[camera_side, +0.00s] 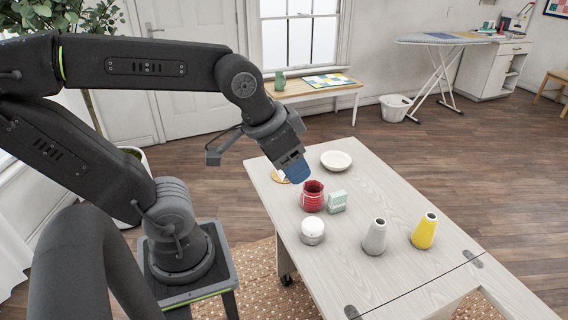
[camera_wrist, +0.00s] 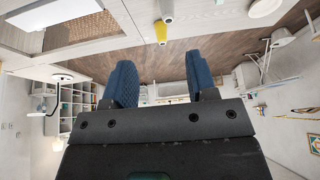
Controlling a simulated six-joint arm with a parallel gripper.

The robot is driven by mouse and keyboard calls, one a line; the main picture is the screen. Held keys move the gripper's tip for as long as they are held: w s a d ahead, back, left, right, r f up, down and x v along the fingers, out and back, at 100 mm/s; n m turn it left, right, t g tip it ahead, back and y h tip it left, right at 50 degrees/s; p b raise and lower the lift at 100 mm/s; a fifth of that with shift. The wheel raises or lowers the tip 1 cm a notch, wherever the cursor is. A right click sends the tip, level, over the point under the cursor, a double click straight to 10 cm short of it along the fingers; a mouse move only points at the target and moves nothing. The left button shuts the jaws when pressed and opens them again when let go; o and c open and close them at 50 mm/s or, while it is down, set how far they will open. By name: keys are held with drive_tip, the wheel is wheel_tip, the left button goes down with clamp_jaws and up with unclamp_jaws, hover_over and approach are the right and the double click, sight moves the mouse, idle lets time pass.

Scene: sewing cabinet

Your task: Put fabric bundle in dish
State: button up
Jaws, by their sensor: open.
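The fabric bundle (camera_side: 337,201) is a small pale green patterned block standing on the grey table, just right of the red jar. The dish (camera_side: 336,154) is a shallow white bowl near the table's far end, and it looks empty. A white round shape at the top right of the wrist view appears to be the dish (camera_wrist: 265,8). My gripper (camera_side: 298,172) is above the table, up and left of the bundle and left of the dish. In the wrist view, the blue fingers of my gripper (camera_wrist: 160,80) are apart with nothing between them. The bundle is not visible there.
A red jar (camera_side: 312,197) stands against or very near the bundle. A white lidded jar (camera_side: 312,232), a grey cone (camera_side: 375,238) and a yellow cone (camera_side: 424,232) stand nearer the front. A tan item (camera_side: 280,177) is partly hidden behind my gripper.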

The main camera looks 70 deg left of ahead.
drive_tip(key=shift+o, duration=0.5)
drive_tip(key=shift+s+d, duration=0.15)
drive_tip(key=shift+s, duration=0.4)
drive_tip(key=shift+o, duration=1.4)
drive_tip(key=shift+s+f, duration=0.1)
drive_tip(key=shift+s, duration=0.05)
drive_tip(key=m+g, duration=0.5)
drive_tip(key=m, duration=1.3)
hover_over(339, 194)
wheel_tip(339, 194, down, 18)
wheel_tip(339, 194, down, 13)
drive_tip(key=shift+f, duration=0.2)
